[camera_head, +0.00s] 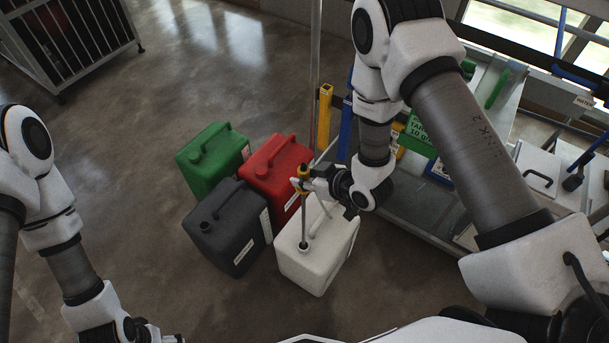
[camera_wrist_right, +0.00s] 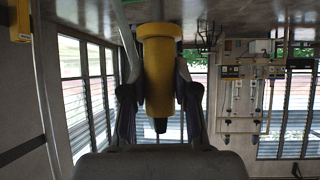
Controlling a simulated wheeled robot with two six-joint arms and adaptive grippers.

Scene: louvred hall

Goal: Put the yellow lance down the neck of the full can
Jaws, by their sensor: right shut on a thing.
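My right gripper (camera_head: 306,184) is shut on the yellow lance (camera_head: 303,170), gripping its yellow head. The wrist view also shows the yellow head (camera_wrist_right: 159,70) between the two fingers. A thin grey shaft runs down from it to the open neck (camera_head: 304,245) of the white can (camera_head: 320,262); I cannot tell how far it is inside. A dark grey can (camera_head: 235,235), a red can (camera_head: 275,165) and a green can (camera_head: 208,160) stand beside the white one. Their fill does not show. My left gripper (camera_head: 150,333) is at the bottom left, partly cut off.
A metal cart (camera_head: 420,215) with trays and tools stands right of the cans, under my right arm. A barred cage (camera_head: 75,45) is at the upper left. A thin pole (camera_head: 315,75) rises behind the cans. The floor left of them is clear.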

